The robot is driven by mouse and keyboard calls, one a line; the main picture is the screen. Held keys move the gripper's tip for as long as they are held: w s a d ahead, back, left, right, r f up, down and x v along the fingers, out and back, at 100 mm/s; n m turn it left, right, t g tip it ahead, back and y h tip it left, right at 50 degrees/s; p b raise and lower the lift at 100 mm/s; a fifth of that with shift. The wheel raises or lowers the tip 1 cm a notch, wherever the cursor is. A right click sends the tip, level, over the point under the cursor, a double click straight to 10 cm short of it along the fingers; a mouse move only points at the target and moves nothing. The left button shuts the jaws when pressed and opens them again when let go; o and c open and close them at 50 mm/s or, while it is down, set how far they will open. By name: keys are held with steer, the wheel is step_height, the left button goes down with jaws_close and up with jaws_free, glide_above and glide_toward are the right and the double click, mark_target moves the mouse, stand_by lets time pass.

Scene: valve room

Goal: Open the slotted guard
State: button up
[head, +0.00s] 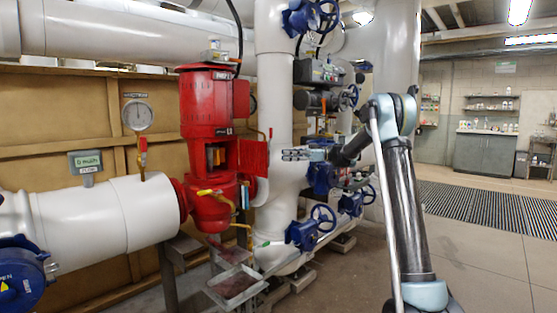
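The red pump (208,108) stands left of the middle, joined to a wide white pipe. A window in its body shows the coupling (215,157) inside. A red plate (253,159), which looks like the slotted guard, sticks out to the right of this window, and the window is uncovered on the side facing me. Its slots are too small to make out. My gripper (288,155) is right of the plate, at about its height, with its fingers pointing left. A gap shows between the fingertips and the plate in the picture. The finger opening is too small to judge.
A pressure gauge (137,115) and a yellow-handled valve (215,198) are near the pump. Blue handwheel valves (302,235) and white vertical pipes stand behind my gripper. A tray (237,285) is low in front. Open floor lies at the right.

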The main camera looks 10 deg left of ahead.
steer(key=v, duration=0.3)
steer(key=shift+d, duration=0.1)
steer(key=s+d+f+m+t+h, duration=0.35)
steer(key=s+d+m, duration=0.3)
steer(key=s, duration=0.55)
steer(key=s+d+f+m+t+h, duration=0.35)
steer(key=s+d+m, duration=0.3)
steer(key=s, duration=0.55)
steer(key=s+d+f+m+t+h, duration=0.2)
steer(key=s+d+f+m+h, duration=0.7)
steer(key=s+d+f, duration=1.3)
steer(key=shift+s+d+f+m+t, duration=0.3)
steer(key=shift+s+d+t, duration=0.1)
steer(key=shift+s, duration=0.6)
